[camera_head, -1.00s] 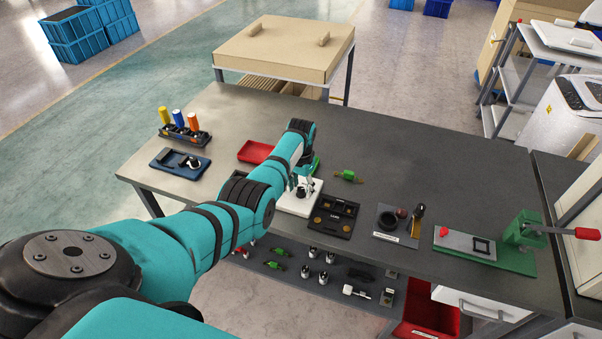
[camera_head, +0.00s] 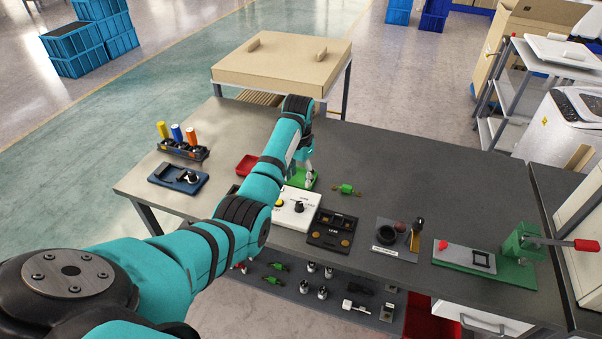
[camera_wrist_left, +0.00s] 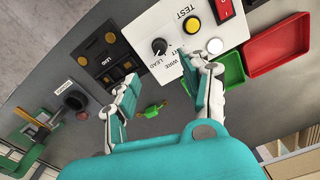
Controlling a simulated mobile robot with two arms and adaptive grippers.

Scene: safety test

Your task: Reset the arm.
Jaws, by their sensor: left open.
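My left arm is teal with black joints and reaches over the dark workbench (camera_head: 420,150). My left gripper (camera_head: 309,182) hangs from its end, above and beside the green tray (camera_head: 296,181). In the left wrist view the two fingers of the gripper (camera_wrist_left: 160,85) are spread wide with nothing between them. A white test panel (camera_head: 296,210) with a black knob lies under and beside the arm; it also shows in the left wrist view (camera_wrist_left: 170,22). My right gripper is not in view.
Close by on the bench are a red tray (camera_head: 247,164), a small green part (camera_head: 346,189), a black fixture (camera_head: 330,230) and a green press (camera_head: 522,244). Screwdrivers in a rack (camera_head: 182,150) and a blue holder (camera_head: 178,178) stand left. The bench's back right is clear.

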